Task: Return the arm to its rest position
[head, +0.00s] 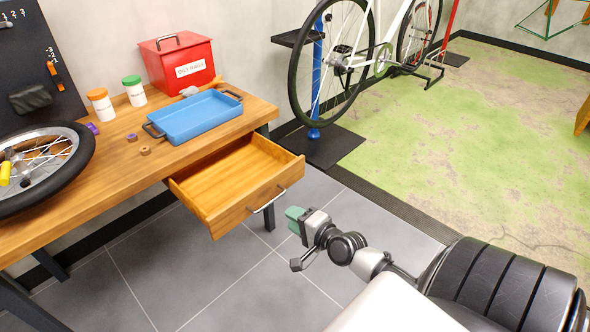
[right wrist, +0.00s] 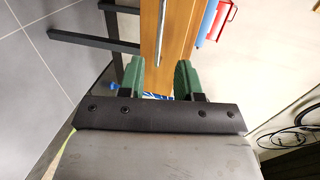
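My right gripper (head: 294,219) has green fingertips and hangs over the floor, just right of the open wooden drawer. In the right wrist view its two green fingers (right wrist: 160,80) stand apart with nothing held between them; the drawer front (right wrist: 180,45) and its metal handle (right wrist: 162,35) show beyond the gap. In the head view the drawer (head: 232,178) is pulled out and looks empty inside. Its handle (head: 268,202) is close to the fingertips but appears apart from them. My left gripper is not in view.
The wooden workbench (head: 115,185) holds a blue tray (head: 195,117), a red oily rags box (head: 178,65), two white bottles and a wheel (head: 75,175). A bicycle (head: 335,60) stands behind on a stand. The grey floor (head: 130,275) before the bench is clear.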

